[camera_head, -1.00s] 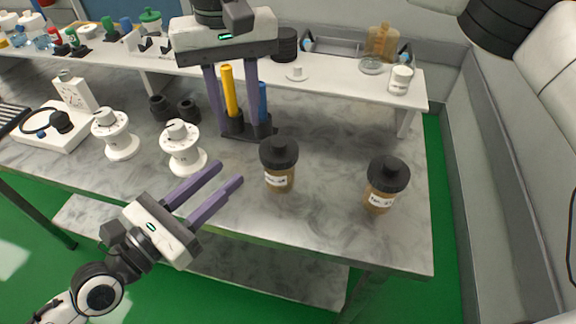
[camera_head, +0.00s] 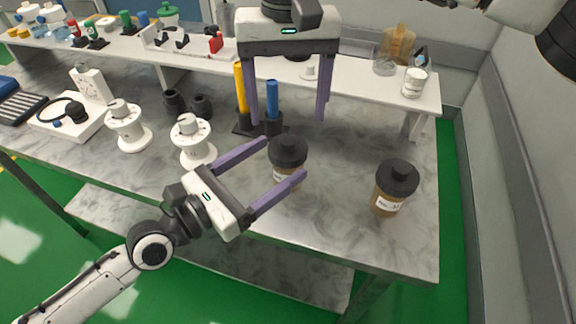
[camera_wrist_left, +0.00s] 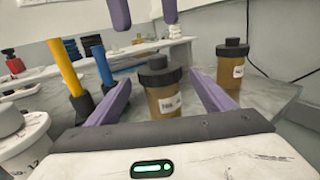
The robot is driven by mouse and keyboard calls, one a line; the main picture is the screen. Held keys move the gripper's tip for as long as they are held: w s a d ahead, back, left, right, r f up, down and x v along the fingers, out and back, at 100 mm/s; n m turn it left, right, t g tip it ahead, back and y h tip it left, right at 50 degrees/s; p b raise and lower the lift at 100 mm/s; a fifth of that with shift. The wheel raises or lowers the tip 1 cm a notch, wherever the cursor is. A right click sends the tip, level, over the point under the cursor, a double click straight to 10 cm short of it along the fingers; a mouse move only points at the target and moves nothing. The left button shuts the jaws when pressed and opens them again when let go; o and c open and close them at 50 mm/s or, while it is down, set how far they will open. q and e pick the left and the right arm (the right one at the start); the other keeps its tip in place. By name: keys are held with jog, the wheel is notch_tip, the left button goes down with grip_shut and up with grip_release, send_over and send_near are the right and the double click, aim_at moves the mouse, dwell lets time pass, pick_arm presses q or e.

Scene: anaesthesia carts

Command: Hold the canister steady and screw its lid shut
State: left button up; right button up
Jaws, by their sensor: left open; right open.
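A brown canister with a black lid (camera_head: 288,151) stands upright on the marble table. It also shows in the left wrist view (camera_wrist_left: 165,103), between the purple fingers. A second brown canister with a black lid (camera_head: 393,187) stands to its right, and behind it in the left wrist view (camera_wrist_left: 232,66). My left gripper (camera_head: 281,161) is open, one finger on each side of the nearer canister; I cannot tell whether either touches it. My right gripper (camera_head: 287,119) is open and empty, fingers pointing down, above and behind that canister. Whether either lid is fully seated is unclear.
Two white dial-like units (camera_head: 193,141) stand left of the left gripper. Yellow and blue cylinders (camera_head: 241,90) stand on a dark base behind. A raised white shelf (camera_head: 350,80) with bottles runs along the back. The table's front edge is close below.

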aim_at(288, 140)
pick_arm(q)
jog(key=x, duration=0.7)
jog(key=shift+w+d, duration=0.15)
jog(key=shift+d, duration=0.05)
grip_shut()
pick_arm(e)
jog(key=n, duration=0.4)
jog(key=shift+f, duration=0.1)
jog(key=shift+f, duration=3.95)
jog(key=shift+c, duration=0.4)
